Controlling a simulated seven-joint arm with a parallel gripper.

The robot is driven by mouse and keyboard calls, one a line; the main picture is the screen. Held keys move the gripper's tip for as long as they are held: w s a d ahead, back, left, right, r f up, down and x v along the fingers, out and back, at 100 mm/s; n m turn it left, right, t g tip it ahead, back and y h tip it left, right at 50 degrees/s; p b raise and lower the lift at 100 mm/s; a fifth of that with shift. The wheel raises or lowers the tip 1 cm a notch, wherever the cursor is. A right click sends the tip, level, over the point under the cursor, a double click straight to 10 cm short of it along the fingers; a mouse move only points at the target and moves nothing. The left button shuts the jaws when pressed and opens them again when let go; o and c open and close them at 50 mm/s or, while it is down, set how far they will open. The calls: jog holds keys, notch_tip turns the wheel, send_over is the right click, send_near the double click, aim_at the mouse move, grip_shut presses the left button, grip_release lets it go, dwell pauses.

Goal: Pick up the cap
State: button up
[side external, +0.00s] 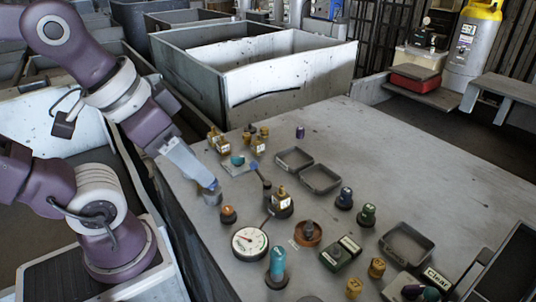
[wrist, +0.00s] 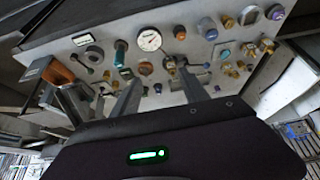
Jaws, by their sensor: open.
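Several cap-like parts lie on the grey table (side external: 400,160); I cannot tell for sure which is the cap. They include a small purple one (side external: 300,132) at the back, an orange one (side external: 228,214), a brown round one with a dark centre (side external: 307,233), and dark blue (side external: 344,198) and green (side external: 368,215) ones on black bases. My gripper (side external: 210,190) is over the table's left part, close to a blue-handled tool (side external: 256,170). In the wrist view my gripper (wrist: 160,88) has its fingers apart, with nothing clearly between them.
A pressure gauge (side external: 250,240), a teal cylinder (side external: 278,262), a dark green box (side external: 341,253) and yellow fittings (side external: 376,267) crowd the front. Shallow trays (side external: 320,178) lie mid-table. Large bins (side external: 285,85) stand behind. The back right of the table is clear.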

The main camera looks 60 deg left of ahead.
jog(key=w+r+n+h, duration=0.1)
jog(key=w+r+n, duration=0.3)
jog(key=w+n, duration=0.6)
jog(key=n+y, duration=0.1)
jog(key=n, duration=2.5)
send_over(301, 128)
jog(key=s, duration=0.3)
notch_tip(301, 128, down, 19)
jog(key=x, duration=0.6)
jog(key=shift+a+f, duration=0.2)
jog(key=shift+f, duration=0.2)
jog(key=shift+w+f, duration=0.15)
jog(key=shift+f, duration=0.2)
grip_shut()
